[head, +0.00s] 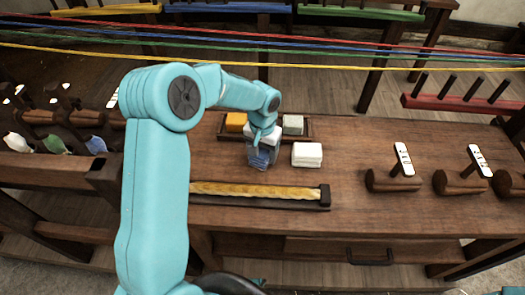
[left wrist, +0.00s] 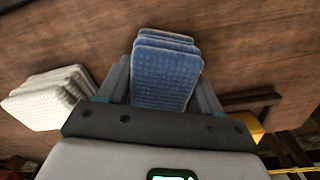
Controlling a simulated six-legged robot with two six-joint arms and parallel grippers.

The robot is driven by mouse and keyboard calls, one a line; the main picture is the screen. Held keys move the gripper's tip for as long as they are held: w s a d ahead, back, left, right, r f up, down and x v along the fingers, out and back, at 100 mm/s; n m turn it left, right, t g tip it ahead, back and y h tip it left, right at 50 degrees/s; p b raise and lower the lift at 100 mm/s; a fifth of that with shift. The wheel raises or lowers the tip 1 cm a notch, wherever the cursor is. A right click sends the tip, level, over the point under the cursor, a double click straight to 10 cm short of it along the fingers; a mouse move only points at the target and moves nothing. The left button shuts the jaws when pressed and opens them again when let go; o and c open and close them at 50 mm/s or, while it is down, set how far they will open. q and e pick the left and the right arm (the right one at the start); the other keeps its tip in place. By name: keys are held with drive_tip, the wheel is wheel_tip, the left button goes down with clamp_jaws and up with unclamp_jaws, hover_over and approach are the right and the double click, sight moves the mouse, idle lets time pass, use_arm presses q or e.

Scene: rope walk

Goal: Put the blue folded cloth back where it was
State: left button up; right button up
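The blue folded cloth (head: 262,157) is at the front of the small wooden tray in the head view, partly hidden by my left gripper (head: 262,143). In the left wrist view the blue cloth (left wrist: 166,75) is a layered stack between the two fingers of my left gripper (left wrist: 163,88), which press against its sides. I cannot tell whether it touches the bench top. A white folded cloth (head: 307,154) lies just right of it on the bench, and also shows in the left wrist view (left wrist: 48,98). My right gripper is not in view.
The wooden tray (head: 297,138) holds an orange block (head: 236,121) and a grey block (head: 293,124). A rope in a wooden trough (head: 255,191) lies in front. Wooden pegs with labels (head: 393,180) stand at the right. Coloured ropes (head: 350,58) stretch across behind.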

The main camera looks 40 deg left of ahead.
use_arm(q)
drive_tip(key=o, duration=0.4)
drive_tip(key=shift+c, duration=0.2)
drive_tip(key=shift+r+p, duration=0.3)
wheel_tip(320, 180, up, 12)
